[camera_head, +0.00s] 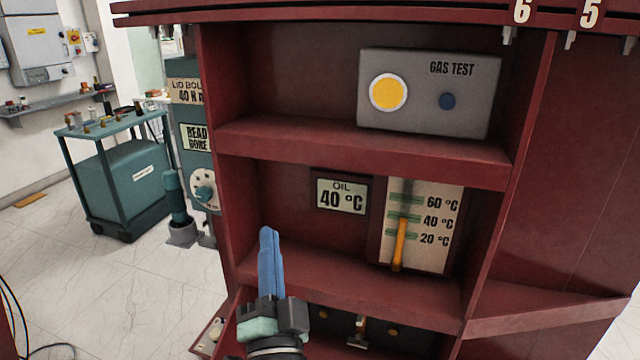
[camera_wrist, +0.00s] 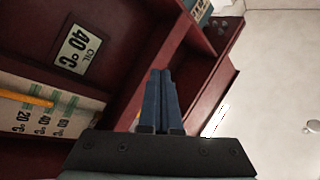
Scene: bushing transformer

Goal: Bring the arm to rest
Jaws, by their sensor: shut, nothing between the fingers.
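My gripper (camera_head: 269,240) has blue fingers and is shut and empty. In the head view it points up in front of the lower left part of the dark red cabinet (camera_head: 360,160). The closed fingers also show in the wrist view (camera_wrist: 160,75). They appear apart from the OIL 40 °C display (camera_head: 341,196) and the temperature panel (camera_head: 450,245), which lie to their right in the head view. The panel's orange lever (camera_head: 399,244) stands near upright, its top near the 40 °C mark. The gap between fingers and shelf edge is hard to judge.
A grey GAS TEST box (camera_head: 478,105) with a yellow disc sits on the upper shelf. Below is a compartment with a small metal fitting (camera_head: 358,330). Left stand a teal post with a dial (camera_head: 203,192) and a teal cart (camera_head: 125,185).

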